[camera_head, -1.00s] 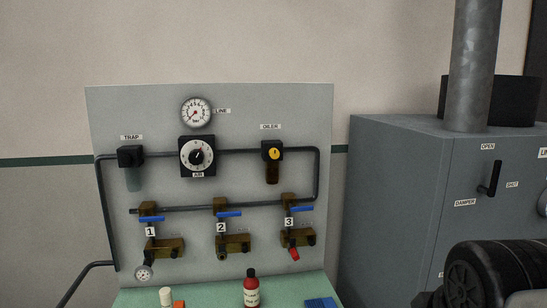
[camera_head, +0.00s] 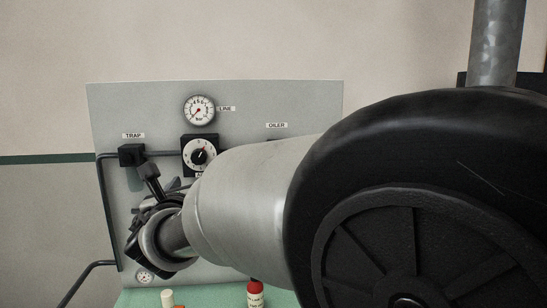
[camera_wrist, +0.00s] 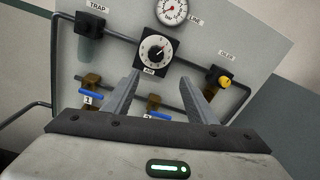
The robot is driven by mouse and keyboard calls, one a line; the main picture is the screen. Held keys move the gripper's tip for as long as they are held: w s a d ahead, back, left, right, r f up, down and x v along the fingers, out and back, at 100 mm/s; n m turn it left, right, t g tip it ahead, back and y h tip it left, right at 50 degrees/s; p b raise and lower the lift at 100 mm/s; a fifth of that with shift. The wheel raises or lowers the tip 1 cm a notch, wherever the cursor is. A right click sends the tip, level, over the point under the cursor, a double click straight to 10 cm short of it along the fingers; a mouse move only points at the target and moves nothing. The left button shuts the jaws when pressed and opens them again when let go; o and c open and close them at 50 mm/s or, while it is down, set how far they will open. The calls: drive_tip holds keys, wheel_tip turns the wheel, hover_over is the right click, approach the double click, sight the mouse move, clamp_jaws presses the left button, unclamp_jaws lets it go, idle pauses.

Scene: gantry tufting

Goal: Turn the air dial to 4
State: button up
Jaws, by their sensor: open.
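The air dial (camera_head: 200,154) is a white round face with a black knob on a black square plate, on a grey upright panel. In the wrist view the air dial (camera_wrist: 156,48) shows whole, its mark pointing up and right; its numbers are too small to read. My gripper (camera_wrist: 160,84) is open and empty. Its two fingers point at the panel, their tips just below the dial and apart from it in the picture. In the head view my gripper (camera_head: 152,178) is left of the dial, partly hidden by my arm.
The line gauge (camera_head: 199,110) sits above the dial, its needle low left. The trap (camera_head: 132,155) is left, the yellow-knobbed oiler (camera_wrist: 224,81) right. Blue-handled valves (camera_wrist: 90,96) are below. A red-capped bottle (camera_head: 255,293) stands on the green bench.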

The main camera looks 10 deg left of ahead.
sight(198, 159)
drive_tip(key=shift+n+y, duration=0.3)
drive_tip(key=p+x, duration=0.1)
drive_tip(key=x, duration=0.4)
drive_tip(key=p+x, duration=0.2)
drive_tip(key=x, duration=0.4)
drive_tip(key=p+x, duration=0.1)
drive_tip(key=x, duration=0.5)
drive_tip(key=shift+w+a, duration=0.1)
drive_tip(key=shift+a, duration=0.3)
drive_tip(key=c, duration=1.1)
